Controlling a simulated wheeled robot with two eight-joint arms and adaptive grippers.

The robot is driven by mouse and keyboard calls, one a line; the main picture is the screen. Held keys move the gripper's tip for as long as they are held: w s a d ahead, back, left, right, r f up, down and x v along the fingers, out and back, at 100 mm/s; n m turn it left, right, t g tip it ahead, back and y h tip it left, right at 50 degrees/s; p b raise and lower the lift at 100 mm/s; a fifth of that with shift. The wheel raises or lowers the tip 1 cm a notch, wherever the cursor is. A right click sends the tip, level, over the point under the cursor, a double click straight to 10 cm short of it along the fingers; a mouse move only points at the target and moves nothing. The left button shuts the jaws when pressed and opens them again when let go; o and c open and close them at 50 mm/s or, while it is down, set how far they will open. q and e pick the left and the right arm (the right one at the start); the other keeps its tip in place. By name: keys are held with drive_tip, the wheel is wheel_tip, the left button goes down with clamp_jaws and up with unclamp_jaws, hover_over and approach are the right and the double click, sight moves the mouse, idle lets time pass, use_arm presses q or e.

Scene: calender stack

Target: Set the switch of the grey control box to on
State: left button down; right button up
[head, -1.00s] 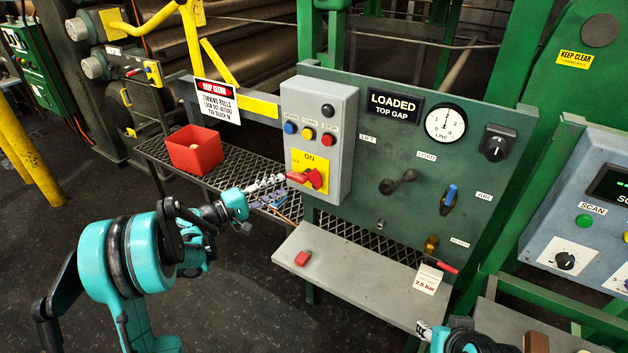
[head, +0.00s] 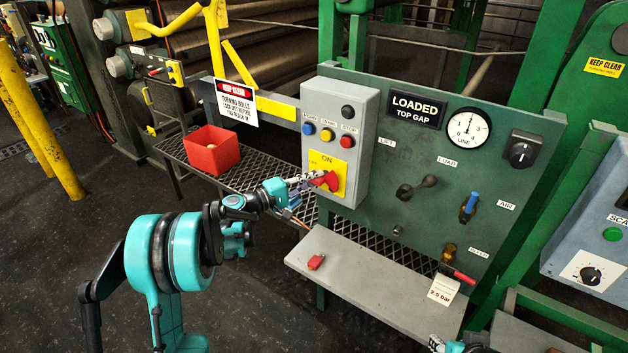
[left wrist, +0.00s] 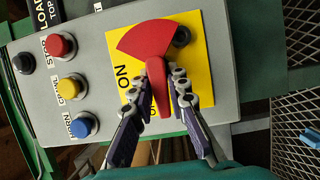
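The grey control box (head: 358,103) hangs on the green panel's left side. Its red switch (head: 331,181) sits on a yellow plate marked ON at the top. The switch's handle (left wrist: 157,88) points left in the head view and downward in the rotated left wrist view. The label beside the handle is mostly hidden. My left gripper (head: 312,178) is at the switch. In the left wrist view its fingers (left wrist: 164,76) lie along both sides of the handle, close against it. My right gripper (head: 436,343) only just shows at the bottom edge; its opening cannot be told.
Blue (head: 308,129), yellow (head: 326,135) and red (head: 347,142) buttons sit above the switch. A red bin (head: 211,150) stands on the mesh shelf. A grey ledge (head: 365,290) with a small red object (head: 316,262) juts out below the panel.

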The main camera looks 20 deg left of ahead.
use_arm(q)
drive_tip(key=shift+m, duration=0.3)
drive_tip(key=m+p, duration=0.1)
drive_tip(key=r+m+g+y+p, duration=0.1)
drive_tip(key=m, duration=0.1)
drive_tip(key=shift+d+m+p, duration=0.15)
drive_tip(key=shift+m+p, duration=0.15)
drive_tip(key=shift+p, duration=0.05)
drive_tip(key=m+y+p, duration=0.1)
drive_tip(key=m, duration=0.1)
drive_tip(key=m+y+p, duration=0.1)
drive_tip(key=m, duration=0.1)
drive_tip(key=shift+s+d+r+y, duration=0.15)
drive_tip(key=shift+d+r+y, duration=0.05)
drive_tip(key=shift+y, duration=0.1)
drive_tip(key=m+y, duration=0.1)
drive_tip(key=m+y+p, duration=0.1)
drive_tip(key=shift+s+d+r+m, duration=0.1)
drive_tip(key=shift+d+m, duration=0.15)
drive_tip(key=shift+m, duration=0.05)
drive_tip(key=shift+s+d+m+y, duration=0.1)
drive_tip(key=shift+d+m+y, duration=0.1)
drive_tip(key=shift+m+y, duration=0.95)
drive_tip(key=shift+m+h, duration=0.25)
drive_tip(key=shift+m, duration=0.1)
drive_tip(key=c, duration=1.5)
unclamp_jaws()
